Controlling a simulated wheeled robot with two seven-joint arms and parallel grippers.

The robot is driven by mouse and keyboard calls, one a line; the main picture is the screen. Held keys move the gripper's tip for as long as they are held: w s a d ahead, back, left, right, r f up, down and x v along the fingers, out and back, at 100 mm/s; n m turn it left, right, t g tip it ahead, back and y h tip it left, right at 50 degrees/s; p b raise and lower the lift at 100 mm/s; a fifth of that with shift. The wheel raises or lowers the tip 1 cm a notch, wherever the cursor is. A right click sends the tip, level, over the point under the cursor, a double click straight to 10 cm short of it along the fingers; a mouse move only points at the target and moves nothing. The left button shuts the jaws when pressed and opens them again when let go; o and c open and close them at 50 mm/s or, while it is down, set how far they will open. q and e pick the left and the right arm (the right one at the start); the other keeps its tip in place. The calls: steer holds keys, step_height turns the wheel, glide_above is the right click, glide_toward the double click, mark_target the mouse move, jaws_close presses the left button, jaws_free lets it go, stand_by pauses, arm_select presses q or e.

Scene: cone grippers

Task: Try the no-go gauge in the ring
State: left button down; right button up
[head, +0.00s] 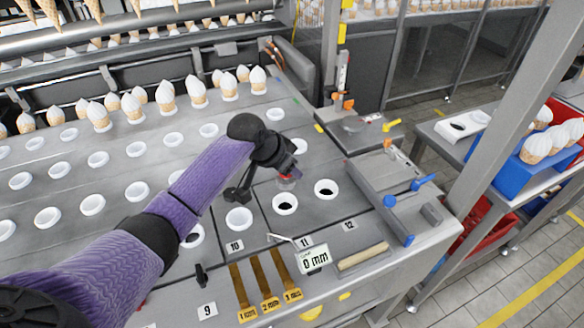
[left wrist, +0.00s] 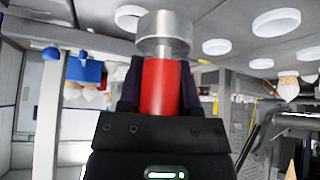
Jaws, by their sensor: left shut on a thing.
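My left gripper (head: 280,168) is shut on the no-go gauge (head: 288,180), which has a red handle. In the left wrist view the gauge (left wrist: 163,88) stands between the fingers, with a wide silver metal end beyond them. In the head view the gauge is small and partly hidden by my gripper. It shows just above a white ring with a dark opening (head: 285,204), near the labels 10 and 11. I cannot tell whether its end touches this ring. A second dark-centred white ring (head: 326,188) lies to the right. My right gripper is not in view.
Rows of white rings (head: 93,205) fill the metal table, and several hold cones (head: 198,93). Brass feeler strips (head: 265,285), a "0 mm" card (head: 313,259) and a wooden stick (head: 363,256) lie at the front.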

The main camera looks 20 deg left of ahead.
mark_target(282, 182)
arm_select(q)
steer(key=shift+s+r, duration=0.15)
steer(key=shift+s, duration=0.25)
steer(key=shift+p, duration=0.45)
step_height(282, 182, down, 5)
steer(key=b, duration=0.3)
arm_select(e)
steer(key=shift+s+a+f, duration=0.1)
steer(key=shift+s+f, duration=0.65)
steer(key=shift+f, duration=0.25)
arm_select(q)
steer(key=shift+p, duration=0.35)
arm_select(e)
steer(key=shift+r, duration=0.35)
arm_select(q)
steer(key=shift+f+b, duration=0.3)
steer(key=shift+f, duration=0.3)
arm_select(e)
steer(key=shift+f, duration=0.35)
arm_select(q)
steer(key=shift+r+n+y+p, duration=0.15)
steer(key=shift+n+y+p, duration=0.25)
steer(key=shift+n+p, duration=0.65)
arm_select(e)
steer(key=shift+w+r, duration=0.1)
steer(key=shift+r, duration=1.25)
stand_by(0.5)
